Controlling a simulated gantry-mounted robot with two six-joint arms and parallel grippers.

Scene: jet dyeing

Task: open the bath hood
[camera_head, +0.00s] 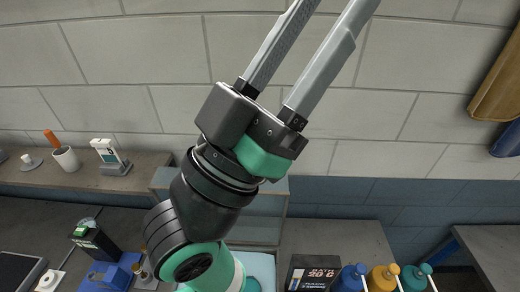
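One gripper (333,8) is in view, and I take it as my left one, though its arm rises from low near the middle. Its two long grey fingers point up and right in front of the wall. They stand apart with only wall showing between them; their tips run past the top edge. A grey-blue box-like housing (275,208) stands behind the arm, perhaps the bath hood. The arm covers much of it, and I cannot tell whether it is open or shut. A pale blue surface (262,268) shows below it. My other gripper is out of view.
A shelf at left holds a white cup (66,159) and a small instrument (110,158). A blue device (108,275) is lower left. A black display (313,273) and blue, orange and teal bottles (383,277) stand lower right. A brown cloth (498,90) hangs at far right.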

